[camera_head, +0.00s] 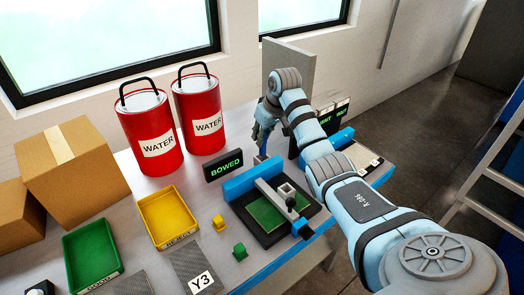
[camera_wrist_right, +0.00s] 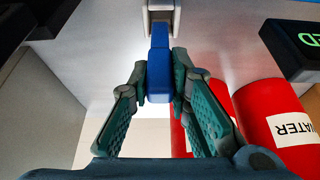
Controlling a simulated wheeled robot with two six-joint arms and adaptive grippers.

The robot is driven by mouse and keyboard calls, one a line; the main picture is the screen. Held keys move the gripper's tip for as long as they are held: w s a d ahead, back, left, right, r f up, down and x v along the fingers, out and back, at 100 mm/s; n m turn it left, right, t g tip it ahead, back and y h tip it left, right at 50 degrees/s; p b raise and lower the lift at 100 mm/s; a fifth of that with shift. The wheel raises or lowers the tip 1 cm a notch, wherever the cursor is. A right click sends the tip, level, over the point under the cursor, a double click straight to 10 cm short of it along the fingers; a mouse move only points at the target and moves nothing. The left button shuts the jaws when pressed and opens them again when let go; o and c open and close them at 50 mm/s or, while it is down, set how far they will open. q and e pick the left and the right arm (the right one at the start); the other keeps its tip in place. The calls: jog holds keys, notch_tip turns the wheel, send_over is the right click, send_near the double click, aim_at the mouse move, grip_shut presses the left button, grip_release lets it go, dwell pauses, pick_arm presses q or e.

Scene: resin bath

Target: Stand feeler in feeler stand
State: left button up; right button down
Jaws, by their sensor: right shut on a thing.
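My right gripper (camera_head: 264,128) is over the back of the bench, beside a tall grey panel. In the right wrist view its two green padded fingers (camera_wrist_right: 160,100) are closed on the feeler (camera_wrist_right: 158,75), a blue bar that points away from the palm. The feeler's far end meets a small pale holder (camera_wrist_right: 160,14), apparently the feeler stand, at the top of that view. I cannot tell whether the end is inside the holder or only in front of it. In the head view the arm and fingers hide most of this spot. My left gripper is not in view.
Two red water cans (camera_head: 206,116) and the BOWED sign (camera_head: 224,166) stand left of the gripper. In front is a black and blue fixture (camera_head: 246,186) with a green plate. Yellow (camera_head: 168,216) and green (camera_head: 92,252) trays are at left. The grey panel (camera_head: 300,72) is close behind.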

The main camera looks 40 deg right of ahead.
aim_at(265, 142)
notch_tip(265, 142, down, 4)
jog(key=shift+a+f, duration=0.15)
jog(key=shift+f, duration=0.15)
jog(key=shift+f, duration=0.1)
jog(key=c, duration=1.5)
grip_release()
